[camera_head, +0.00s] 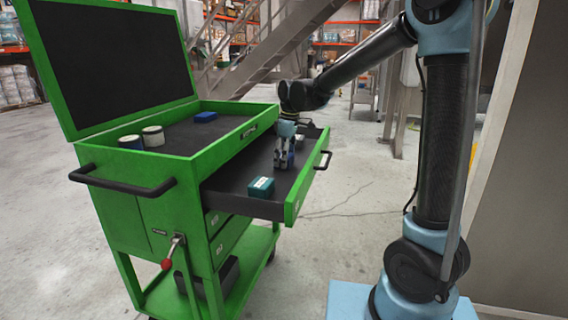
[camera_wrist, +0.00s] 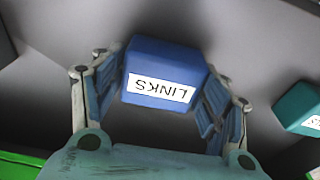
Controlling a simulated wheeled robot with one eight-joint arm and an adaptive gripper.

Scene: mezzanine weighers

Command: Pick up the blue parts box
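A blue parts box (camera_wrist: 165,65) with a white label reading LINKS lies between the two fingers of my gripper (camera_wrist: 163,85) in the wrist view. The fingers flank it closely on both sides; whether both pads press on it I cannot tell. In the head view my gripper (camera_head: 284,160) points down into the open drawer (camera_head: 235,187) of a green cart, and the blue box (camera_head: 290,160) is mostly hidden behind the fingers. Another blue box (camera_head: 205,116) lies in the cart's top tray.
Two white-topped cans (camera_head: 153,136) stand in the top tray. The raised lid (camera_head: 115,60) and drawer handle (camera_head: 323,160) are obstacles.

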